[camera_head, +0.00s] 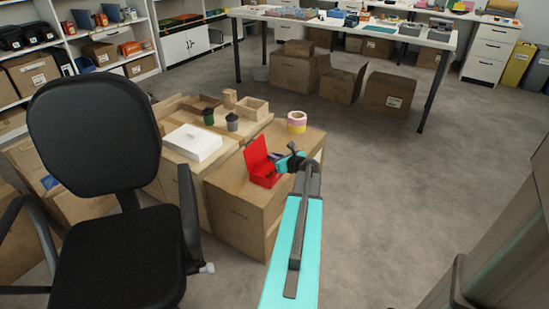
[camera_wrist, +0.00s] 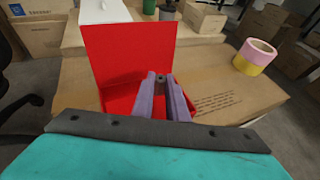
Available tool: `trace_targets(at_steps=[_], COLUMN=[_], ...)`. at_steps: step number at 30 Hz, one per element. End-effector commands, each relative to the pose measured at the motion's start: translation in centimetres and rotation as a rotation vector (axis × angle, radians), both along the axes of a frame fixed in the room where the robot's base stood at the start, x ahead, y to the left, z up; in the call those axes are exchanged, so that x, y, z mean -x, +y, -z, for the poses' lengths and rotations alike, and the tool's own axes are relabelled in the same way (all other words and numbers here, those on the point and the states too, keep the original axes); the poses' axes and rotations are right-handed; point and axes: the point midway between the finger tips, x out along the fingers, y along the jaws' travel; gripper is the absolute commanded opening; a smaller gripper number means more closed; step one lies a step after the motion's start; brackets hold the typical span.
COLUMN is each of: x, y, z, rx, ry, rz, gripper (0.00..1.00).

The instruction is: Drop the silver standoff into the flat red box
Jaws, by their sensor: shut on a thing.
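The flat red box (camera_head: 264,178) stands open on a carton, its lid raised at the left and back. In the wrist view the red box (camera_wrist: 120,101) lies below and ahead of my gripper (camera_wrist: 163,80), with its lid standing upright behind. My gripper's two purple-grey fingers are shut on a small grey piece with a dark round end, which looks like the silver standoff (camera_wrist: 160,76). The fingers hold it over the box's open inside. In the head view my gripper (camera_head: 279,160) is at the box's right side, and the standoff cannot be made out there.
A pink and yellow tape roll (camera_head: 297,122) stands on the same carton, behind the box. A white flat box (camera_head: 192,143), two dark cups (camera_head: 232,122) and small open cartons (camera_head: 251,107) stand to the left and behind. An office chair (camera_head: 95,130) is at the left.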

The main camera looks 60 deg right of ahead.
Motion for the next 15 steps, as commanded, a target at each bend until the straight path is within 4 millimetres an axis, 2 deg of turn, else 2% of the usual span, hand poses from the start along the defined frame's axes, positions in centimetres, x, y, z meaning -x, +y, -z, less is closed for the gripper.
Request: trace_targets(at_steps=[1,6,15], x=[0.0,0.0,0.1], y=[0.0,0.0,-0.1], z=[0.8,1.9,2.6], rx=[0.000,0.000,0.000], ry=[0.000,0.000,0.000], rz=[0.000,0.001,0.001], gripper=[0.00,0.00,0.00])
